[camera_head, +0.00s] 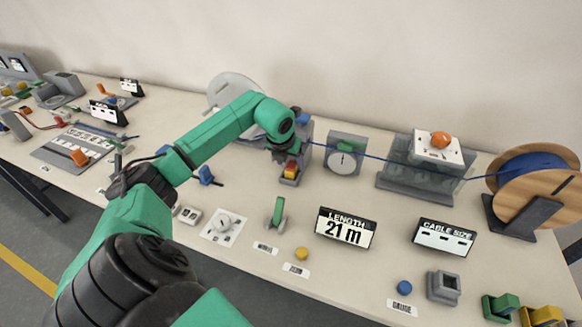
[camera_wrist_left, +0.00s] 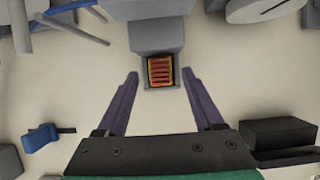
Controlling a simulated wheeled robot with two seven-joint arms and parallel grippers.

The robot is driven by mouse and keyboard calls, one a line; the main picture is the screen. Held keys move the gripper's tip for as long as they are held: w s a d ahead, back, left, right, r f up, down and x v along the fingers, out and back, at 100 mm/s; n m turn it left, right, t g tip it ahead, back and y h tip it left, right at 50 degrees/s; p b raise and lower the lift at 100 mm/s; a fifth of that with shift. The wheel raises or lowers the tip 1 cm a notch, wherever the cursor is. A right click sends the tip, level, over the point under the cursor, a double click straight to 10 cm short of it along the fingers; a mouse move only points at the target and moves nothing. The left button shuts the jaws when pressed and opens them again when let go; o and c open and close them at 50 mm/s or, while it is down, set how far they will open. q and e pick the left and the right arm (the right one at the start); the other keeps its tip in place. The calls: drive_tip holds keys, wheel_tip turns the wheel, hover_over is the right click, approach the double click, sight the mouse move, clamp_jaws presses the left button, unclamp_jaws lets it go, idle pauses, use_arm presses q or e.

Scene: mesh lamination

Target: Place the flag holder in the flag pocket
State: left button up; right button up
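A red-and-yellow piece (camera_head: 291,169), which looks like the flag holder, sits at the front of a grey machine (camera_head: 303,134). In the left wrist view the piece (camera_wrist_left: 161,71) shows orange-red stripes inside a square grey pocket (camera_wrist_left: 176,70), which looks like the flag pocket. I cannot tell how deep it sits. My left gripper (camera_head: 286,157) is above the front of this machine. In the left wrist view its two dark fingers (camera_wrist_left: 160,88) are spread, one on each side of the pocket, with nothing between them touching either one. My right gripper is not in view.
A blue cable (camera_head: 375,157) runs from the machine past a dial gauge (camera_head: 345,153) to a wooden spool (camera_head: 537,187). A green lever (camera_head: 277,213), a length display (camera_head: 345,229) and a blue clip (camera_head: 206,175) stand nearby. Bare table lies in front of the machine.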

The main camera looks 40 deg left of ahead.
use_arm(q)
drive_tip(key=b+v, duration=0.1)
drive_tip(key=v, duration=0.8)
